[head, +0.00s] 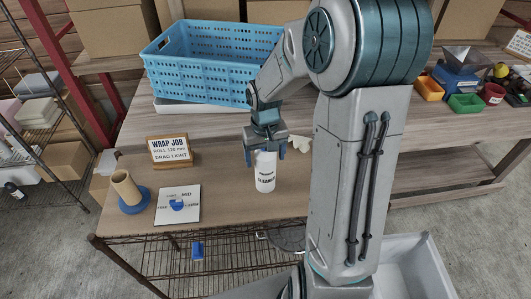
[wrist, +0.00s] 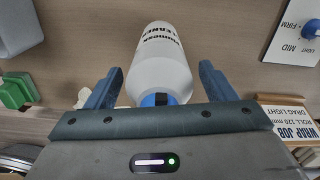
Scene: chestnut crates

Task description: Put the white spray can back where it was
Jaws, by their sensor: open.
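The white spray can (head: 265,177) with dark lettering stands upright on the wooden table in the head view. It also shows in the wrist view (wrist: 163,66), with its blue top close to my gripper's palm. My gripper (head: 267,152) is above the can, pointing down. In the wrist view its two fingers (wrist: 160,75) are spread on either side of the can's upper part, with a gap visible on each side. The can's top is hidden by my gripper in the head view.
A sign reading WRAP JOB (head: 170,150), a cardboard roll on a blue base (head: 127,188) and a printed card with a blue pointer (head: 178,205) are to the left. A blue crate (head: 205,75) stands behind. A green block (wrist: 17,91) lies left in the wrist view.

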